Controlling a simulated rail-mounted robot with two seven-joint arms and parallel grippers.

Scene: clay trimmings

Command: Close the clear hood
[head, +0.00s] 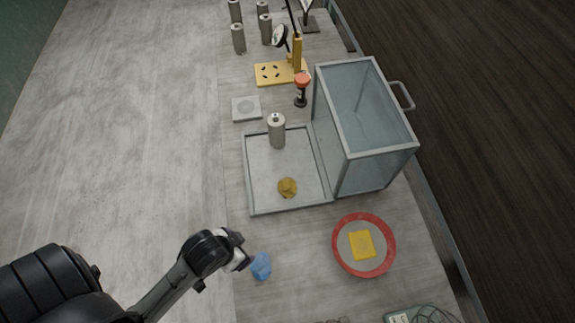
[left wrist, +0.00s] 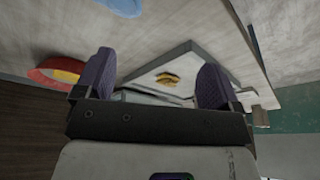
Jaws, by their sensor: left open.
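The clear hood (head: 365,120) is a glass-sided box with a grey frame. It stands swung open on the right side of a grey tray base (head: 256,205), with its handle (head: 403,95) on the far right side. On the base stand a grey metal cylinder (head: 277,133) and a yellow-brown clay lump (head: 287,188). The lump also shows in the left wrist view (left wrist: 168,78). My left gripper (head: 243,255) is in front of the base, apart from the hood. Its two fingers are spread and empty in the left wrist view (left wrist: 153,82). My right gripper is not seen.
A blue object (head: 261,267) lies close beside my left gripper. A red-rimmed bowl (head: 337,257) with a yellow block (head: 362,245) sits in front of the hood. Behind are a yellow stand (head: 272,73), a grey plate (head: 246,108) and several cylinders. The table's left is clear.

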